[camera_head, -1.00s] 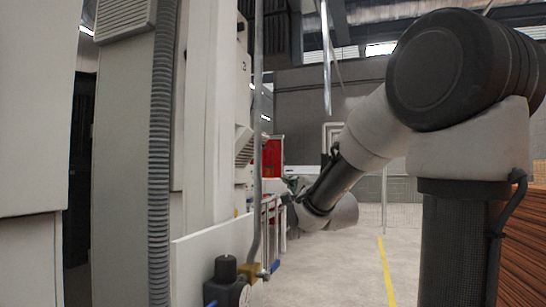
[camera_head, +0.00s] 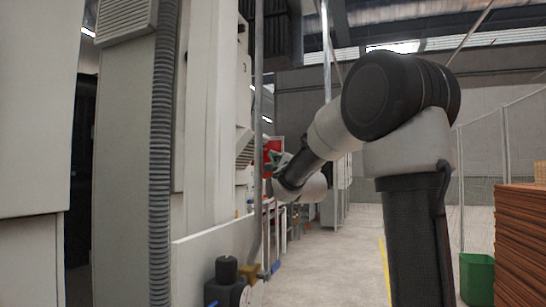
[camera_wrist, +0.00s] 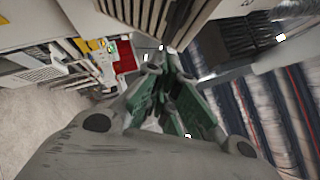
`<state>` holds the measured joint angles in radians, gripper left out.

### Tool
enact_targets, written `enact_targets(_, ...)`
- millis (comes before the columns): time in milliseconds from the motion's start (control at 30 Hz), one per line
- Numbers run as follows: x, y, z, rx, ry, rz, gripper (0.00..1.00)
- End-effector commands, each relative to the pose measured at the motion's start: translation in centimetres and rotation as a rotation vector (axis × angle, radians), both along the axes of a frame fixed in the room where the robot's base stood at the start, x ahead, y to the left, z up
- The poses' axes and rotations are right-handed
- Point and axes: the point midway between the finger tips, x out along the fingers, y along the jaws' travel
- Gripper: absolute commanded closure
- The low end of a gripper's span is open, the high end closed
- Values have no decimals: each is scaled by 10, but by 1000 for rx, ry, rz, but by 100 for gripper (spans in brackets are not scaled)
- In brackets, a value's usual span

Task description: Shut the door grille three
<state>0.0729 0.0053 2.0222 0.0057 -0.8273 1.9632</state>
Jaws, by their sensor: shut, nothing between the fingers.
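A light louvred grille (camera_head: 244,147) shows on the side of the tall pale machine (camera_head: 210,120), partly behind a vertical pipe. Another louvred grille (camera_head: 124,14) is at the upper left. My gripper (camera_head: 275,158) is small and partly hidden in the head view, just right of the pipe near the first grille. In the wrist view my gripper (camera_wrist: 167,68) has green-grey fingers, shut and empty. A slatted grille (camera_wrist: 135,12) is beyond the fingertips there, apart from them, and another (camera_wrist: 40,74) is at the left.
A grey ribbed hose (camera_head: 160,150) and a valve with a black knob (camera_head: 227,270) stand in front of the machine. A red panel (camera_head: 274,144) is behind my gripper. A brown stack (camera_head: 522,240) and a green bin (camera_head: 477,278) are at the right. The floor between is clear.

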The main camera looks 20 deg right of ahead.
Motion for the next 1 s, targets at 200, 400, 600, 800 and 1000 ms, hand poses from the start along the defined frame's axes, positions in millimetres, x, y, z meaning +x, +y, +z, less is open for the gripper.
enact_targets(200, 10, 10, 9, 1, -1, -1, 100)
enact_targets(400, 11, 11, 9, 1, 1, -2, 100)
enact_targets(600, 11, 11, 9, 1, 1, -2, 100)
enact_targets(800, 12, 12, 12, -13, 13, -1, 100)
enact_targets(1000, 15, 14, 21, -50, 50, 0, 100)
